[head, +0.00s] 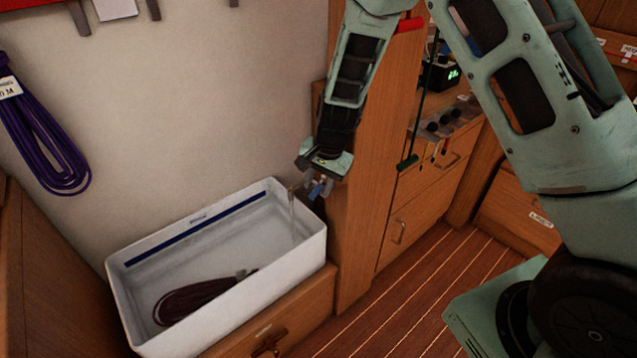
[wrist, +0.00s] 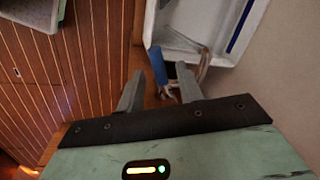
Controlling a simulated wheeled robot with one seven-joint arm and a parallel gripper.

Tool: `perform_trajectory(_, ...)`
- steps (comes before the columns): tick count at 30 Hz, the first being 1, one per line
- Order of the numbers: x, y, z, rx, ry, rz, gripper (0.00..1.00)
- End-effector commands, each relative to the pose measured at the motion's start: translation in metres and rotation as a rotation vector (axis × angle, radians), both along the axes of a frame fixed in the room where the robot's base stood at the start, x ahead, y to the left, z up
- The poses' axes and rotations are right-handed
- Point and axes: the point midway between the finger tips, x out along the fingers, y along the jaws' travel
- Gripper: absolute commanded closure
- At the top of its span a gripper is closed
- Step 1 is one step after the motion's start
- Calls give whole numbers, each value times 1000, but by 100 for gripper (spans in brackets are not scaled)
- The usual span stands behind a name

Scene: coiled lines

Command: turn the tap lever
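The tap lever is blue. It shows just below my gripper (head: 316,180) in the head view (head: 317,190), by the right end of a white basin (head: 225,218). In the wrist view the lever (wrist: 158,66) appears between my two fingertips (wrist: 159,70), with a gap on each side. My gripper is open, and I see no clear contact with the lever. The metal tap spout (wrist: 204,64) is right of the lever in the wrist view. A pale vertical streak (head: 292,217) hangs into the basin; I cannot tell if it is water.
A dark red coiled line (head: 195,298) lies in the basin. A purple coil (head: 45,140) hangs on the wall at left. A wooden panel (head: 365,190) stands close to the right of my gripper, with drawers beyond. The plank floor (head: 420,290) has bare room.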

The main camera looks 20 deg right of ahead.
Motion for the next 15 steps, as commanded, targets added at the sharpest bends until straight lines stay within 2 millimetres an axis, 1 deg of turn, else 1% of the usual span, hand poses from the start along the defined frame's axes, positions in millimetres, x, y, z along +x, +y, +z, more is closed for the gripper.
perform_trajectory(8, 0, 0, 3, 1, -1, -1, 64)
perform_trajectory(11, -1, -1, 12, 0, -3, 0, 64)
perform_trajectory(14, -3, -3, 30, 0, -4, 1, 64)
perform_trajectory(15, -4, -4, 38, 0, -5, 0, 64)
